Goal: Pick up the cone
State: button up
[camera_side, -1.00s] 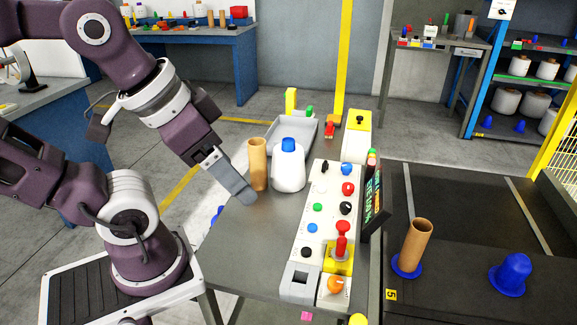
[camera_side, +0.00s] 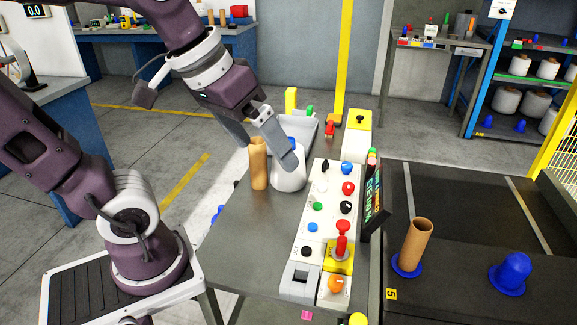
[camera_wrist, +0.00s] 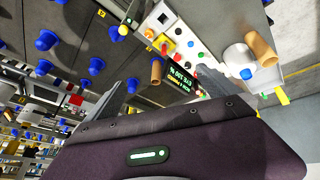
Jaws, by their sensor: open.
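A white yarn cone (camera_side: 288,180) with a blue top stands upright on the grey table, right of a brown cardboard tube (camera_side: 258,170). In the side view my gripper (camera_side: 266,156) is open, its fingers pointing down. One finger overlaps the cone's upper part and partly hides its blue top; the other is behind the tube's top. I cannot tell whether either touches. In the wrist view, my gripper (camera_wrist: 167,80) shows spread, empty fingers. The white cone (camera_wrist: 237,58) and tube (camera_wrist: 262,48) appear right of the right finger.
A white control panel (camera_side: 297,252) with buttons and a dark display (camera_side: 374,200) stand right of the cone. A grey tray (camera_side: 305,130) lies behind. Farther right, another brown tube (camera_side: 417,245) sits on a blue base beside a blue holder (camera_side: 514,272). The table's front left is clear.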

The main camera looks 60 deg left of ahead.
jog(key=w+a+f+n, duration=0.1)
jog(key=w+a+n, duration=0.55)
jog(key=w, duration=0.75)
jog(key=w+a+f+n+g+y, duration=0.1)
jog(key=w+a+f+n, duration=0.1)
jog(key=w+a+f, duration=0.4)
jog(key=w+a+f+n+g+y, duration=0.1)
jog(key=w+a+f+n, duration=0.15)
jog(key=a, duration=0.55)
jog(key=w+a+f+y, duration=0.1)
jog(key=a+f, duration=0.3)
jog(key=a, duration=0.1)
jog(key=w+a+f+n+g+y, duration=0.1)
jog(key=w+a+f, duration=0.1)
jog(key=a+f, duration=0.2)
jog(key=w+a+f+n+y, duration=0.1)
jog(key=w+a+f+y, duration=0.1)
jog(key=a+f, duration=0.2)
jog(key=shift+w+a+f+g, duration=0.15)
jog(key=shift+a+g, duration=0.05)
jog(key=shift+a, duration=0.65)
jog(key=shift+w+a+f+g, duration=0.1)
jog(key=shift+a+f+g, duration=0.1)
jog(key=shift+a, duration=0.6)
jog(key=x, duration=0.8)
jog(key=shift+s+d+f, duration=0.15)
jog(key=shift+d+f, duration=0.15)
jog(key=shift+r, duration=0.1)
jog(key=c, duration=1.7)
